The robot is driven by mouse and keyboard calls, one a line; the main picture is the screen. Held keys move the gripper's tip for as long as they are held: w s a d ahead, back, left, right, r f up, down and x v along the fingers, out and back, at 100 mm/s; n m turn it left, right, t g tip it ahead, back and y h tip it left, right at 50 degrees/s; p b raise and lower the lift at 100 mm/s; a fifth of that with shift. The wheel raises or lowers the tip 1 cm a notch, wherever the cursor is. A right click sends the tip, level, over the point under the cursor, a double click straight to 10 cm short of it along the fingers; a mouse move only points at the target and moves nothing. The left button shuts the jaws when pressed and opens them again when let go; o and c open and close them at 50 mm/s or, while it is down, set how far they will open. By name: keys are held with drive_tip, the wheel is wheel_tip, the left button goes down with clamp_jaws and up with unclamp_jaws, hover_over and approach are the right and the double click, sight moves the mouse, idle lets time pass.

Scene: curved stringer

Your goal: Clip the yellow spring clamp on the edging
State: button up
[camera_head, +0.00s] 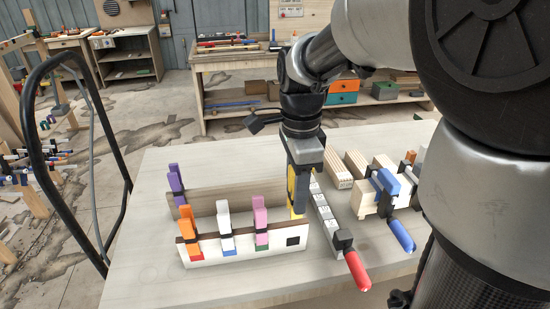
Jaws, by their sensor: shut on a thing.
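My gripper (307,193) points down over the right part of the work and is shut on the yellow spring clamp (293,190). The clamp hangs upright, partly hidden by the gripper, its lower end close to the top edge of the front board. I cannot tell whether it touches. That cream board (207,251) has a dark edging strip (275,234) along its top. An orange clamp (188,228), a white clamp (225,222) and a pink clamp (260,220) sit upright along it. A black square (293,241) marks the board's face below the yellow clamp.
A purple clamp (176,182) stands at the left end of the rear board (211,200). Right of my gripper lie a red-handled bar clamp (357,271), wooden blocks (357,164) and a blue-handled clamp (402,236). The table (135,255) is bare at left and front.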

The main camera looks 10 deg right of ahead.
sight(294, 222)
drive_tip(key=shift+r, duration=0.1)
idle(0.3)
drive_tip(key=shift+f+b, duration=0.55)
drive_tip(key=shift+f, duration=0.65)
drive_tip(key=shift+f, duration=0.25)
drive_tip(key=shift+f+b, duration=0.7)
drive_tip(key=shift+f, duration=0.25)
drive_tip(key=shift+f, duration=0.15)
drive_tip(key=shift+f+b, duration=0.3)
drive_tip(key=shift+f, duration=0.15)
drive_tip(key=shift+f, duration=0.15)
drive_tip(key=shift+f, duration=0.4)
